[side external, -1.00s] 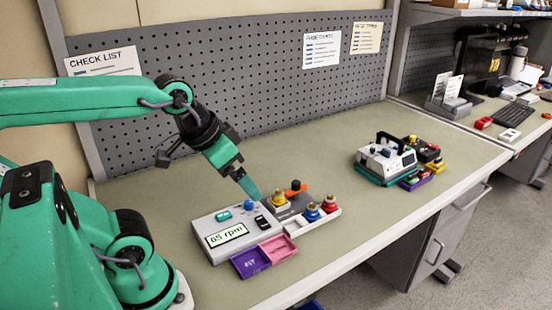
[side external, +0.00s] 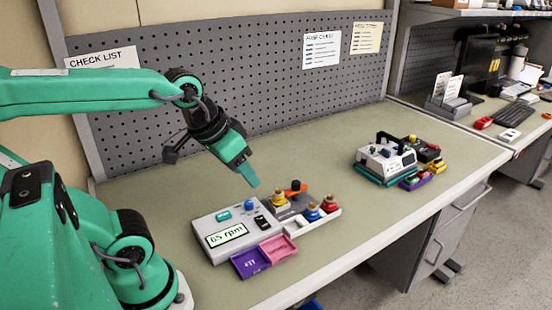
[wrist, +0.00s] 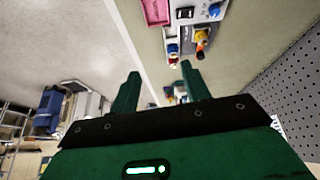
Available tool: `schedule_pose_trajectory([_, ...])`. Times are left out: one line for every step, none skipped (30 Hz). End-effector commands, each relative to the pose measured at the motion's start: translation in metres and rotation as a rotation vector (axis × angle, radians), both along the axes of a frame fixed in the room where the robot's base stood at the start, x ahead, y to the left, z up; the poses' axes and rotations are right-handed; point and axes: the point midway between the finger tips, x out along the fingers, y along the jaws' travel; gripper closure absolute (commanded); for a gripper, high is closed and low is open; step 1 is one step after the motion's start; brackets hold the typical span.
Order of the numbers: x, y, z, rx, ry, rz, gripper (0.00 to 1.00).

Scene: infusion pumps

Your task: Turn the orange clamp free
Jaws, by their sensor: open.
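The orange clamp (side external: 295,186) sits at the back edge of the grey pump (side external: 232,232), behind a gold-based yellow knob (side external: 278,199). In the wrist view the orange clamp (wrist: 200,50) shows near the top, just above the right finger. My gripper (side external: 248,177) hangs above and a little left of the clamp, apart from the pump. In the wrist view its two fingers (wrist: 160,80) stand apart with nothing between them.
A white tray holds a blue (side external: 312,212) and a red knob (side external: 329,204). Purple (side external: 250,262) and pink (side external: 278,248) trays lie in front of the pump. A second pump (side external: 386,160) stands further right. Bench between is clear.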

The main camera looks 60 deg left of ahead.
Motion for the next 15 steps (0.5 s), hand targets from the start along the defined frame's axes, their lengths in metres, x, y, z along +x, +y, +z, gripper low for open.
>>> schedule_pose_trajectory([0.006, 0.002, 0.001, -0.009, 0.013, 0.026, 0.53])
schedule_pose_trajectory([0.009, 0.003, 0.002, -0.016, 0.020, 0.042, 0.53])
schedule_pose_trajectory([0.014, 0.004, 0.003, -0.026, 0.031, 0.069, 0.53])
schedule_pose_trajectory([0.019, 0.006, 0.004, -0.033, 0.038, 0.089, 0.53])
schedule_pose_trajectory([0.023, 0.007, 0.005, -0.042, 0.047, 0.111, 0.53])
schedule_pose_trajectory([0.029, 0.009, 0.006, -0.053, 0.058, 0.143, 0.53])
schedule_pose_trajectory([0.034, 0.011, 0.006, -0.060, 0.066, 0.165, 0.53])
schedule_pose_trajectory([0.039, 0.012, 0.007, -0.069, 0.074, 0.188, 0.53])
schedule_pose_trajectory([0.046, 0.015, 0.007, -0.080, 0.086, 0.221, 0.53])
schedule_pose_trajectory([0.051, 0.017, 0.007, -0.088, 0.095, 0.245, 0.53])
schedule_pose_trajectory([0.056, 0.019, 0.007, -0.097, 0.104, 0.269, 0.53])
schedule_pose_trajectory([0.062, 0.021, 0.006, -0.106, 0.115, 0.301, 0.53])
schedule_pose_trajectory([0.067, 0.023, 0.006, -0.114, 0.122, 0.325, 0.53])
schedule_pose_trajectory([0.072, 0.025, 0.006, -0.121, 0.131, 0.349, 0.53])
schedule_pose_trajectory([0.079, 0.028, 0.005, -0.131, 0.143, 0.381, 0.53])
